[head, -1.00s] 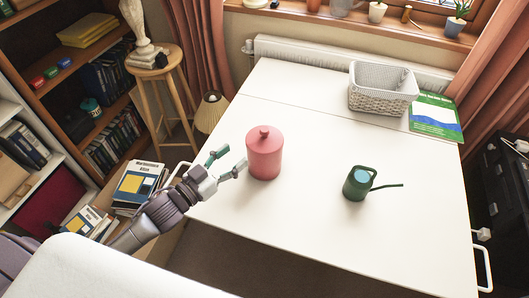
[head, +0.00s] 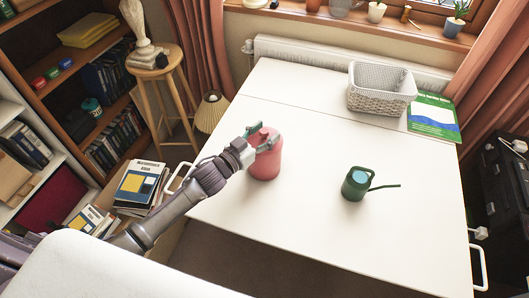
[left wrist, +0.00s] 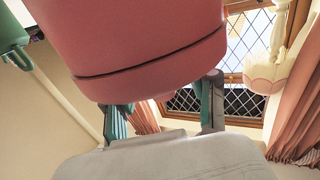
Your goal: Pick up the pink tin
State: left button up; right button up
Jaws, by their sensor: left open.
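The pink tin (head: 266,168), with a knobbed lid, stands upright on the white table. My left gripper (head: 262,137) is open at the upper part of the tin, overlapping its lid in the head view. In the left wrist view the tin (left wrist: 135,40) fills the upper middle, close to the camera. The two fingers of my left gripper (left wrist: 163,108) show below it, apart, and the tin partly hides them. I cannot tell whether a finger touches the tin. My right gripper is not in view.
A green watering can (head: 356,183) stands to the right of the tin on the white table (head: 330,235). A white wicker basket (head: 380,98) and a green booklet (head: 433,116) are at the back right. The table between tin and basket is clear.

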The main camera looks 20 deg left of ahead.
pick_arm(q)
grip_shut()
jog(key=shift+r, duration=0.2)
dwell(0.5)
